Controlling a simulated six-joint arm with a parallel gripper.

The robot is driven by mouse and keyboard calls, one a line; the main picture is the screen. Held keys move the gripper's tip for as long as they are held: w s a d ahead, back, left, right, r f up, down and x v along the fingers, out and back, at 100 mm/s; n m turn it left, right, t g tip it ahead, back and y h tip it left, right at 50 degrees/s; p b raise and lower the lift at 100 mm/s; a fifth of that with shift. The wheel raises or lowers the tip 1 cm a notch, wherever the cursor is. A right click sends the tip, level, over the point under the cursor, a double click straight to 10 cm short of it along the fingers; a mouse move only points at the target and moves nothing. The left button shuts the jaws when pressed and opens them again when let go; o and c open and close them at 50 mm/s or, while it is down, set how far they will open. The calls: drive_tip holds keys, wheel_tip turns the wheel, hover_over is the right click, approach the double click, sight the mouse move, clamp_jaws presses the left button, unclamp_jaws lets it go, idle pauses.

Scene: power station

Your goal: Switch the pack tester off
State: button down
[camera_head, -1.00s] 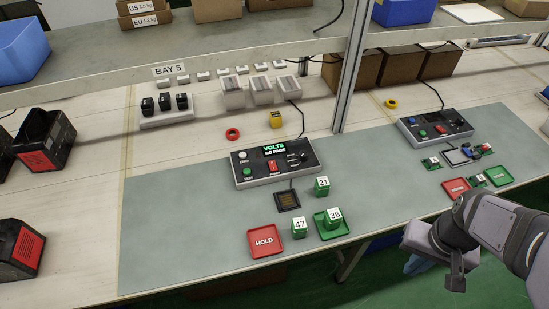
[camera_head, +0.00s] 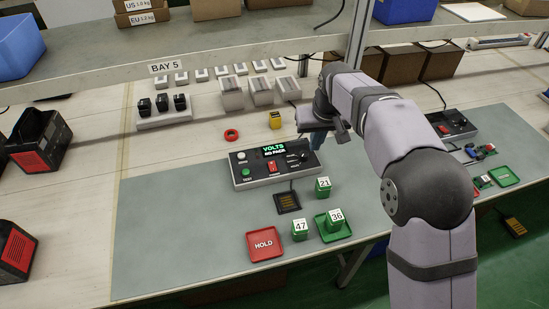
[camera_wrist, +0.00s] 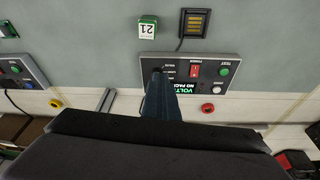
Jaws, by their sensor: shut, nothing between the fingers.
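The pack tester (camera_head: 263,178) is a dark box with a light front edge on the grey-green mat, with a lit green screen (camera_head: 274,149) reading VOLTS, NO PACK. Its red rocker switch (camera_head: 271,166) shows in the middle of the panel, and also in the wrist view (camera_wrist: 194,71). A green button (camera_head: 245,173), a white button (camera_head: 241,156) and a dark knob (camera_head: 303,155) are on it too. My gripper (camera_head: 318,140) is shut and empty, above the tester's right end. In the wrist view its fingers (camera_wrist: 159,75) cover part of the panel near the knob.
A black contact pad (camera_head: 287,202) lies in front of the tester. Green packs marked 21 (camera_head: 323,187), 47 (camera_head: 299,230) and 36 (camera_head: 335,220) stand nearby, 36 on a green tray. A red HOLD tray (camera_head: 265,246) is at the front. A second tester (camera_head: 452,124) stands at right.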

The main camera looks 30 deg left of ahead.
drive_tip(key=n+y, duration=0.1)
drive_tip(key=n, duration=0.1)
hover_over(274, 161)
drive_tip(key=s+d, duration=0.3)
drive_tip(key=s, duration=0.1)
drive_tip(key=shift+w+d+f+b, duration=0.15)
drive_tip(key=shift+w+f+b, duration=0.05)
drive_tip(key=shift+f+b, duration=0.15)
drive_tip(key=shift+f, duration=0.1)
drive_tip(key=p+x, duration=0.2)
drive_tip(key=x, duration=0.4)
drive_tip(key=p+x, duration=0.2)
drive_tip(key=x, duration=0.5)
drive_tip(key=shift+d, duration=0.25)
drive_tip(key=shift+f+p, duration=0.3)
drive_tip(key=shift+f, duration=0.1)
drive_tip(key=shift+a+f+b, duration=0.1)
drive_tip(key=shift+f+b, duration=0.35)
drive_tip(key=shift+b, duration=0.35)
drive_tip(key=shift+r, duration=0.15)
